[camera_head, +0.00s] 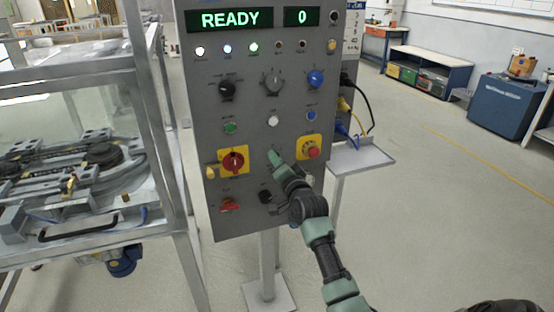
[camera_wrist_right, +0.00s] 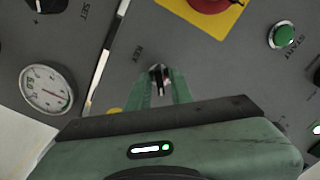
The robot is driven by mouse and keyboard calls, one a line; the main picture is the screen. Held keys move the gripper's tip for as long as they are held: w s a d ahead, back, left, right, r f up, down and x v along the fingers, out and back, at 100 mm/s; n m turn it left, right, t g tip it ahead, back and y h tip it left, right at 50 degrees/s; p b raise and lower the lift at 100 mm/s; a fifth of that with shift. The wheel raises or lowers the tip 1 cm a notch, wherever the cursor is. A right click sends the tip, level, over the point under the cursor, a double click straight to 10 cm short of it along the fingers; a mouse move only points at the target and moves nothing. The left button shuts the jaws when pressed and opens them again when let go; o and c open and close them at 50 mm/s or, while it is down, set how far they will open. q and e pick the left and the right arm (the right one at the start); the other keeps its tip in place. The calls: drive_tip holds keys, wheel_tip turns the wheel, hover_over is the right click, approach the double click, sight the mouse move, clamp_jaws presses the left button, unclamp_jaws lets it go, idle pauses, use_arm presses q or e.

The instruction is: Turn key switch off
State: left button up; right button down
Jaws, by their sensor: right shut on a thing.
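A grey control panel (camera_head: 252,95) stands upright on a post, and its displays read READY and 0. My right gripper (camera_head: 273,156) is at the lower middle of the panel, between the two yellow plates. In the right wrist view, my right gripper (camera_wrist_right: 160,82) is shut on the small metallic key switch (camera_wrist_right: 158,78), beside a short printed label. The fingers hide most of the key, and its exact angle is hard to tell. My left gripper is not in view.
A red knob on a yellow plate (camera_head: 233,162) and a red button on another (camera_head: 310,148) flank the gripper. The wrist view shows a dial gauge (camera_wrist_right: 47,90) and a green button (camera_wrist_right: 283,37). A metal-framed machine (camera_head: 60,180) stands left. Open floor lies right.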

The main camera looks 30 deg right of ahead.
drive_tip(key=n+p, duration=0.3)
drive_tip(key=n, duration=0.7)
drive_tip(key=shift+f+p, duration=0.1)
drive_tip(key=shift+p, duration=0.2)
drive_tip(key=shift+n, duration=0.3)
drive_tip(key=c, duration=1.5)
unclamp_jaws()
drive_tip(key=shift+c, duration=0.2)
drive_tip(key=v, duration=0.8)
drive_tip(key=shift+b, duration=0.35)
drive_tip(key=shift+w, duration=0.1)
